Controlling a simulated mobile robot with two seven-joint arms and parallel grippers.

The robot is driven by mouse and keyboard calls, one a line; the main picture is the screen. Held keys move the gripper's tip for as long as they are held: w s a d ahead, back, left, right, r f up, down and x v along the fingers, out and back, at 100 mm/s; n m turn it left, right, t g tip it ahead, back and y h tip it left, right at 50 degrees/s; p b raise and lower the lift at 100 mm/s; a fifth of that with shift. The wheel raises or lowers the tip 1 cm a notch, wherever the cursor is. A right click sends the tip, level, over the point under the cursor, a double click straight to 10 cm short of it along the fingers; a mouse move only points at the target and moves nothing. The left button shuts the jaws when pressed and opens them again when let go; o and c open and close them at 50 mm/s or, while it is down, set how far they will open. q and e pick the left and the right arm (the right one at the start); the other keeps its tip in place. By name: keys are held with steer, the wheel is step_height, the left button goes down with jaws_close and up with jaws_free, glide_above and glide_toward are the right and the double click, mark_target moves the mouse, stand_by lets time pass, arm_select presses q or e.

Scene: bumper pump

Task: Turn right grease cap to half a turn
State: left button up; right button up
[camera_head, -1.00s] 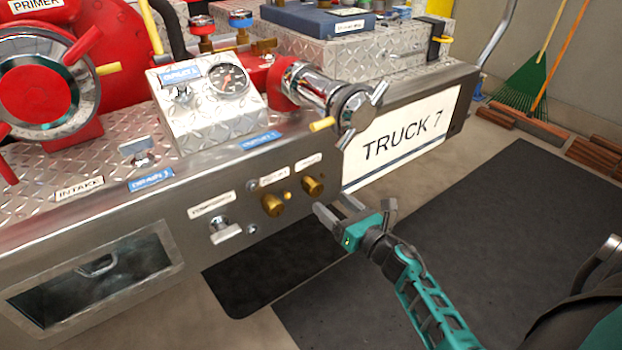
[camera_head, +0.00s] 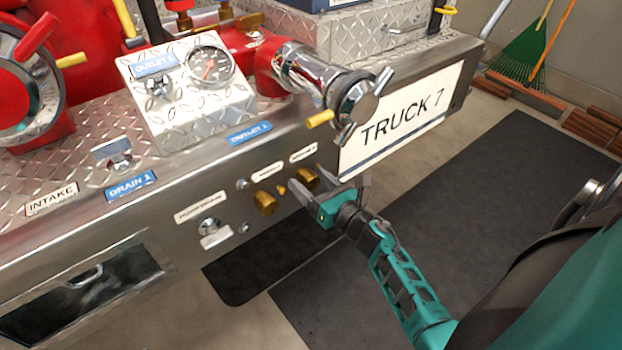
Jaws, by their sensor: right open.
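Two brass grease caps stick out of the front face of the steel bumper. The right grease cap (camera_head: 307,178) sits under a small white label, and the left grease cap (camera_head: 264,202) is down and to its left. My right gripper (camera_head: 311,182) is open, with its fingers pointing at the right grease cap. One finger is on the left side of the cap and the other is near its right side. I cannot tell whether either finger touches it. My left gripper is not in view.
A chrome outlet (camera_head: 318,82) with a winged cap (camera_head: 356,103) juts out above my right gripper. A white TRUCK 7 plate (camera_head: 405,118) is on the bumper to the right. Dark mats (camera_head: 440,220) lie on the floor below.

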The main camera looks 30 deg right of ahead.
steer(key=shift+c, duration=0.3)
steer(key=c, duration=1)
